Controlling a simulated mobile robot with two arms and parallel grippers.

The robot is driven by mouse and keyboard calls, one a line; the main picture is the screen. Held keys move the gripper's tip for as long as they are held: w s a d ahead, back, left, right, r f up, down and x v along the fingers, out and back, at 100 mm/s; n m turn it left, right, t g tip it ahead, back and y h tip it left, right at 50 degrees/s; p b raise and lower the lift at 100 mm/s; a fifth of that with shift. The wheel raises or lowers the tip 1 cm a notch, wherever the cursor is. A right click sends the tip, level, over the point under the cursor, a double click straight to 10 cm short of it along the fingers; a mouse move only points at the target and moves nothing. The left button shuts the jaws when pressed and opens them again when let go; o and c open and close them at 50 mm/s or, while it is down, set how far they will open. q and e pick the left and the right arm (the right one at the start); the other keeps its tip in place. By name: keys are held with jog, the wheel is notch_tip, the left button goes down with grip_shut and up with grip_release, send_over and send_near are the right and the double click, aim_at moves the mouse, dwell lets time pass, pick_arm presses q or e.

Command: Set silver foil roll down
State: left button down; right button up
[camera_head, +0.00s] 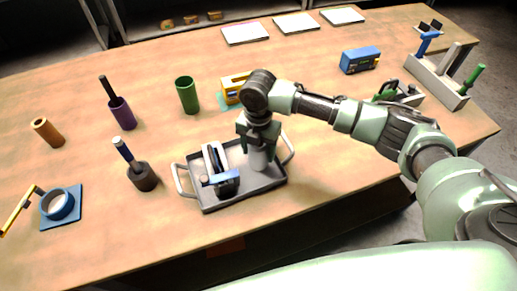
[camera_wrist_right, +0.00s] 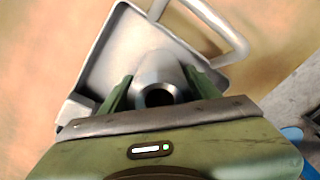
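The silver foil roll (camera_head: 259,158) stands upright in the right half of a grey tray (camera_head: 211,206) with a handle at each end. My right gripper (camera_head: 258,140) points down over it from above. In the right wrist view the gripper's two green fingers (camera_wrist_right: 158,82) flank the silver roll (camera_wrist_right: 157,70) closely, one on each side, and look shut on it. The roll's dark hollow core faces the camera. Whether its base touches the tray floor is hard to tell. My left gripper is out of view.
A dispenser-like tool with a blue front (camera_head: 226,183) takes up the tray's left half. A grey rack (camera_head: 437,83) is at the right. The table before the tray is clear.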

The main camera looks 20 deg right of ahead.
jog(key=shift+o, duration=0.5)
jog(key=shift+r, duration=0.25)
notch_tip(320, 180, up, 12)
jog(key=b, duration=0.2)
